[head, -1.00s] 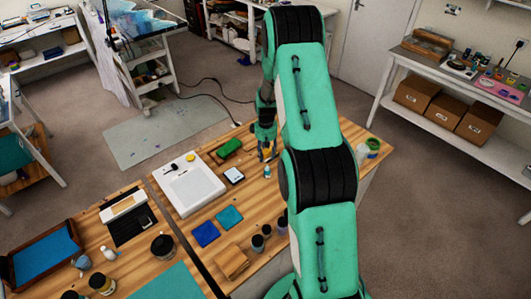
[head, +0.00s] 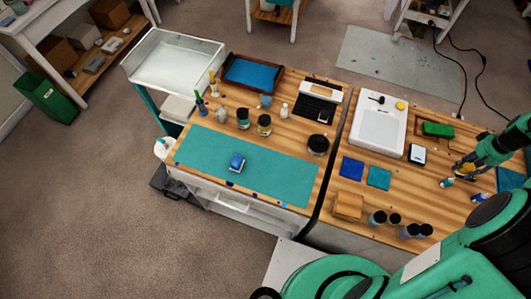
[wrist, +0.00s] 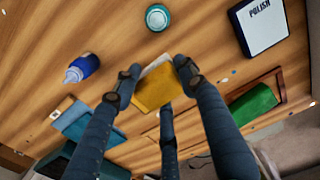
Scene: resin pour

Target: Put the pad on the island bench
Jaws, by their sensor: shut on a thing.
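A yellow-tan pad (wrist: 154,88) with a pale edge is between the fingers of my gripper (wrist: 158,70) in the wrist view. My gripper is shut on it. In the head view my gripper (head: 468,167) is at the right, over the right wooden bench top (head: 430,200), with a bit of yellow showing at its fingers. How far the pad is from the wood is hard to tell. A left wooden bench top (head: 290,133) with a teal mat (head: 270,170) adjoins it across a dark gap. Neither top is labelled as the island bench.
Near my gripper are a green block (head: 437,129), a polish box (head: 417,154) and a small bottle (wrist: 82,67). The teal mat is mostly clear around a blue item (head: 237,163).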

